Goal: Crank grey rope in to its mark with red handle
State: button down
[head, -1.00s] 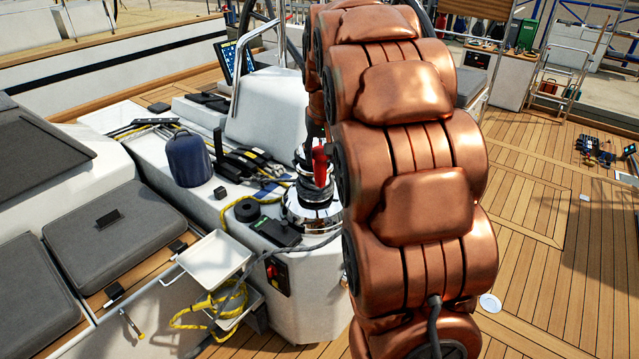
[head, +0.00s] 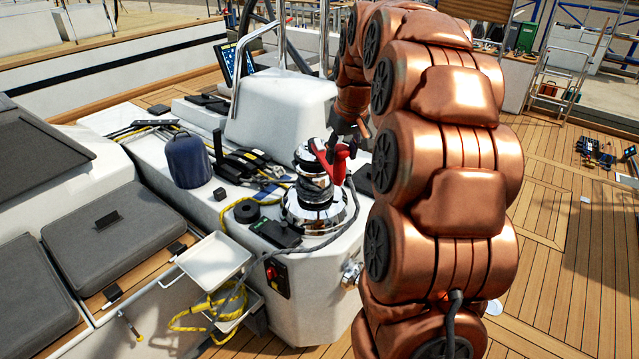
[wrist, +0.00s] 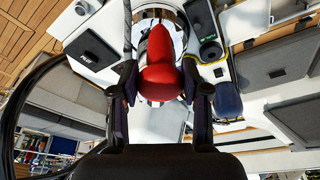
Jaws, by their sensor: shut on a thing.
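The red handle (head: 327,162) sits on top of the chrome winch (head: 313,208) on the white cockpit block. My gripper (head: 350,140) is at the handle's right end, partly hidden by my arm. In the wrist view my gripper (wrist: 161,100) has its dark fingers on both sides of the red handle (wrist: 160,68), shut on it. The grey rope (head: 345,225) wraps the lower winch drum and runs off down the block's front. Its mark is not distinguishable in these views.
A white tray (head: 214,260) hangs in front, with yellow rope (head: 200,318) below. Wooden deck (head: 545,215) is open at right.

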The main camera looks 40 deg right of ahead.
jog(key=shift+f, duration=0.15)
jog(key=shift+s+d+n+y, duration=0.2)
jog(key=shift+d+n, duration=0.4)
jog(key=shift+d, duration=0.5)
jog(key=shift+s+d+n+y, duration=0.1)
jog(key=shift+s+d+n, duration=0.15)
jog(key=shift+d+n, duration=0.6)
jog(key=shift+d+m, duration=0.25)
jog(key=d+n, duration=0.1)
jog(key=d, duration=0.1)
jog(key=d+n+p, duration=0.1)
jog(key=d, duration=0.1)
jog(key=shift+w+d+y, duration=0.1)
jog(key=shift+d+y, duration=0.15)
jog(key=shift+y, duration=0.05)
jog(key=shift+d+n, duration=0.1)
jog(key=shift+n, duration=0.2)
jog(key=shift+w+d+n+y+p, duration=0.15)
jog(key=shift+w+d+n+p, duration=0.15)
jog(key=shift+d+n+p, duration=0.45)
jog(key=shift+w+d+n+y+p, duration=0.2)
jog(key=shift+d+n+p, duration=0.25)
jog(key=shift+d+p, duration=0.6)
